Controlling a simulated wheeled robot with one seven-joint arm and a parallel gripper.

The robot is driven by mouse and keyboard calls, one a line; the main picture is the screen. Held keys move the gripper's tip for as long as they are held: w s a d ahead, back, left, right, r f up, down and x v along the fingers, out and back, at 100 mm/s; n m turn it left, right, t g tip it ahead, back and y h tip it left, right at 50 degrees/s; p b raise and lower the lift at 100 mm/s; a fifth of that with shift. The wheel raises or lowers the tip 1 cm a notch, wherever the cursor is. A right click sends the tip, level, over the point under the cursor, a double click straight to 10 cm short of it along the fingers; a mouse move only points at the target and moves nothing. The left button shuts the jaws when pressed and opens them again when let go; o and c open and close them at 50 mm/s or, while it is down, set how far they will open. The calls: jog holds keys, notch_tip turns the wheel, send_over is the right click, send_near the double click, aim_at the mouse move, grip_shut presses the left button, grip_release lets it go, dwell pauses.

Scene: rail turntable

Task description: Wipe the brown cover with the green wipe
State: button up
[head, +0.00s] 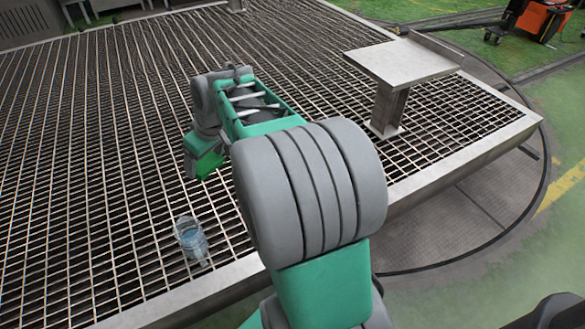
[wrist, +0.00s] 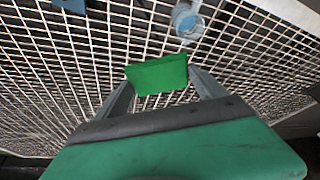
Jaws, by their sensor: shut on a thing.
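My gripper (wrist: 162,82) is shut on the green wipe (wrist: 158,74), which spans between the two fingers in the wrist view. In the head view my gripper (head: 205,148) hangs over the metal grating, with the bright green wipe (head: 208,166) just showing at its lower end. I cannot pick out a brown cover in either view; my arm hides part of the grating.
A clear bluish jug (head: 190,238) stands on the grating (head: 90,160) near its front edge; it also shows in the wrist view (wrist: 187,20). A blue thing (wrist: 69,5) is cut off at the top left. A metal pedestal (head: 400,62) stands at the right.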

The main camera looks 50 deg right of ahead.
jog(key=s+d+f+n+p, duration=0.1)
jog(key=d+f, duration=0.3)
jog(key=d, duration=0.3)
jog(key=s+d+f+p, duration=0.1)
jog(key=d+f, duration=0.4)
jog(key=d, duration=0.3)
jog(key=shift+s+d+f+n+y, duration=0.2)
jog(key=shift+f+n+y, duration=0.1)
jog(key=shift+n+y, duration=0.1)
jog(key=shift+n, duration=0.6)
jog(key=s+d+f, duration=0.2)
jog(key=d, duration=0.1)
jog(key=s+d+f, duration=0.2)
jog(key=f, duration=0.1)
jog(key=s+d+f+p, duration=0.1)
jog(key=s+d+f, duration=0.1)
jog(key=d+f, duration=0.1)
jog(key=shift+s+d, duration=0.1)
jog(key=shift+d, duration=0.25)
jog(key=shift+s+f+b, duration=0.1)
jog(key=shift+f+b, duration=1.9)
jog(key=shift+f, duration=1.5)
jog(key=shift+f+b, duration=1)
jog(key=shift+f, duration=0.3)
